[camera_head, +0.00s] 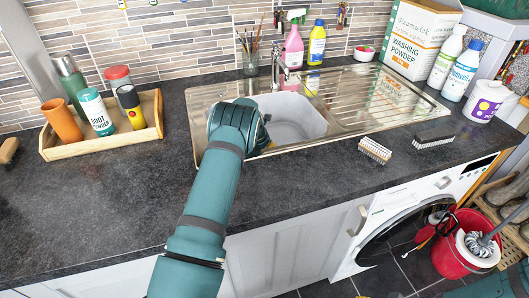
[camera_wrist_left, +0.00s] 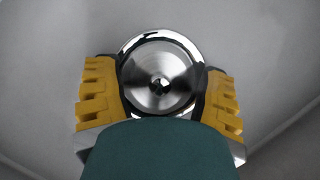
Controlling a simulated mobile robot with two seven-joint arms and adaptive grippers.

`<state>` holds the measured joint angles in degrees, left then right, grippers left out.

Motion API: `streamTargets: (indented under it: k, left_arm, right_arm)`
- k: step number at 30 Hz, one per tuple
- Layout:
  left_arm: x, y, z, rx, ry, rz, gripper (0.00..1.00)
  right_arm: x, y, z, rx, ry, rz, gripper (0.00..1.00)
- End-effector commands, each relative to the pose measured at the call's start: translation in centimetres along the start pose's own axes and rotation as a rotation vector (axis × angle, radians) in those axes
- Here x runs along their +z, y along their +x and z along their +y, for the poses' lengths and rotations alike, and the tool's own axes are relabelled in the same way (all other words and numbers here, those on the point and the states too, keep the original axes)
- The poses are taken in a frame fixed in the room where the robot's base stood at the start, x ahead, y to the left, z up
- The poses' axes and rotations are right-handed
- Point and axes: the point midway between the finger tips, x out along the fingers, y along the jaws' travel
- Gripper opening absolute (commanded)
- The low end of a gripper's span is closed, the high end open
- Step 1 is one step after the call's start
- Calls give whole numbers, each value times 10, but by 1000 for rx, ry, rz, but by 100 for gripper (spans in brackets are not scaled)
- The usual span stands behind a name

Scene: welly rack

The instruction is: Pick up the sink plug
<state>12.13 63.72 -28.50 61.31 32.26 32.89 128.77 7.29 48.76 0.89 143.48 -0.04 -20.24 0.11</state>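A round, shiny metal piece (camera_wrist_left: 160,76) with a chrome rim and a small dark centre shows in the left wrist view, on the grey sink floor. It looks like the sink plug or the drain; I cannot tell plug from drain apart. My left gripper (camera_wrist_left: 161,92) has its two yellow-backed fingers spread on either side of this piece, and no firm contact shows. My right gripper is out of view.
The tap (camera_head: 280,68) stands behind the bowl, near a pink bottle (camera_head: 292,48) and a yellow bottle (camera_head: 316,45). A wooden tray (camera_head: 150,104) with bottles and cups is on the left.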

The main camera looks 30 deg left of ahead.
Motion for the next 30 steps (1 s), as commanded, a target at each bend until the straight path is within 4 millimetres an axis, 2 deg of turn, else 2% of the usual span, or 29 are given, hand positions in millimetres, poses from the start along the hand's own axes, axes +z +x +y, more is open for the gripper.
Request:
streamTargets:
  k: [1, 3, 5, 19, 23, 30]
  left_arm:
    - [0, 0, 0, 0, 0, 0, 44]
    - [0, 0, 0, 0, 0, 1, 19]
    - [-1, 1, 0, 0, 0, 2, 0]
    - [-1, -2, -1, -2, 0, 5, 0]
    - [7, -20, 0, 0, 0, 2, 0]
    - [27, -65, 0, 1, 0, -1, 0]
  right_arm:
    - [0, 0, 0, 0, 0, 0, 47]
    - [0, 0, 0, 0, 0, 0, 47]
    - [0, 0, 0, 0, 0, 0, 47]
    - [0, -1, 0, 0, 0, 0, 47]
    - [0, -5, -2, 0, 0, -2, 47]
    - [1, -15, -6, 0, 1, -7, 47]
